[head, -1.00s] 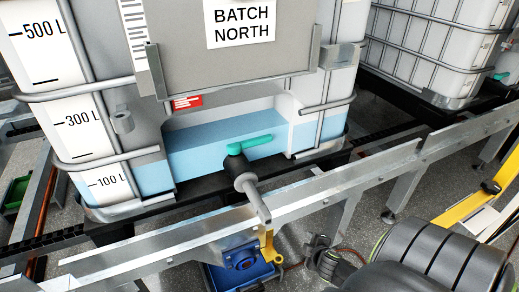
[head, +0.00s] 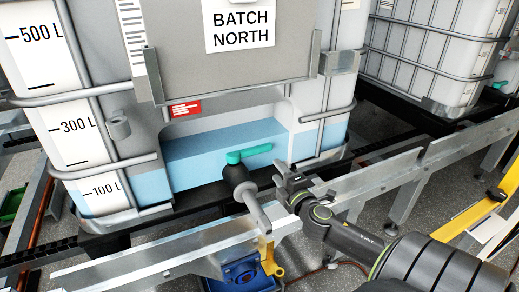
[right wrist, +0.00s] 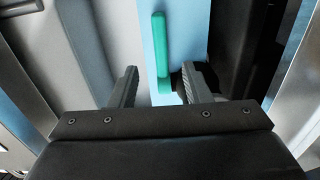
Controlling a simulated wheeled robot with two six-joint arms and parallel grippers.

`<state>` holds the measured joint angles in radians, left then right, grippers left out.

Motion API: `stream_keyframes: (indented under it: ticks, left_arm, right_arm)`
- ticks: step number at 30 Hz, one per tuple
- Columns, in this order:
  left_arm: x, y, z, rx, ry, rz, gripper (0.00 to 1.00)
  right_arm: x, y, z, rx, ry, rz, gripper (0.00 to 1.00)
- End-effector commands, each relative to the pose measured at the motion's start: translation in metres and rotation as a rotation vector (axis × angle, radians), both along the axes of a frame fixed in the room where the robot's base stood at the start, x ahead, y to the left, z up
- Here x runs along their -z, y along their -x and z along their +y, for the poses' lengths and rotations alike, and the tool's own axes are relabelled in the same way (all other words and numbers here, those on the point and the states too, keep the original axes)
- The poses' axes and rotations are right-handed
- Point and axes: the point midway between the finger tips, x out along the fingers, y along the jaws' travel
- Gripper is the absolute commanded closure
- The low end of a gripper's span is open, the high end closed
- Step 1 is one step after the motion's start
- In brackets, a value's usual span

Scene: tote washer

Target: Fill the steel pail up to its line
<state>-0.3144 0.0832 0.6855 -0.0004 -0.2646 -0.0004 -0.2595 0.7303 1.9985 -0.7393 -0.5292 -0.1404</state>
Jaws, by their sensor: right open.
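The tank marked BATCH NORTH (head: 240,100) holds pale blue liquid, its surface between the 100 L and 300 L marks. At its base is a black valve (head: 236,175) with a green lever handle (head: 250,153) pointing right and a grey spout (head: 257,214) angled down over the rail. My right gripper (head: 283,178) is open and empty, just right of the valve. In the right wrist view, the green handle (right wrist: 160,50) appears in the gap between the open fingers (right wrist: 160,80), beyond their tips. I see no steel pail. My left gripper is out of view.
A metal rail (head: 160,247) runs along the front of the tank. Below the spout are a blue container (head: 240,272) and a yellow bracket (head: 268,258), partly cut off. A second caged tank (head: 435,50) stands at the right, with a yellow bar (head: 470,215) before it.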

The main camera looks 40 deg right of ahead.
Motion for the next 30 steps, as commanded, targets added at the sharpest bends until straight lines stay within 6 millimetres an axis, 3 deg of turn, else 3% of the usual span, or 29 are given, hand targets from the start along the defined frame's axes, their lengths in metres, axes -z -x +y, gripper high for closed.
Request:
stream_keyframes:
  ticks: [18, 24, 30]
  left_arm:
    - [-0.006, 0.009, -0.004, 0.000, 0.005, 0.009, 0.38]
    - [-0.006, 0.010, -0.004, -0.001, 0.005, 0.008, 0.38]
    - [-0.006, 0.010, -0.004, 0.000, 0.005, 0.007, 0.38]
  right_arm:
    - [-0.001, -0.105, -0.033, 0.001, -0.004, 0.000, 0.56]
    - [0.000, -0.124, -0.039, 0.000, -0.003, 0.000, 0.56]
    - [0.001, -0.130, -0.041, 0.000, -0.003, 0.001, 0.56]
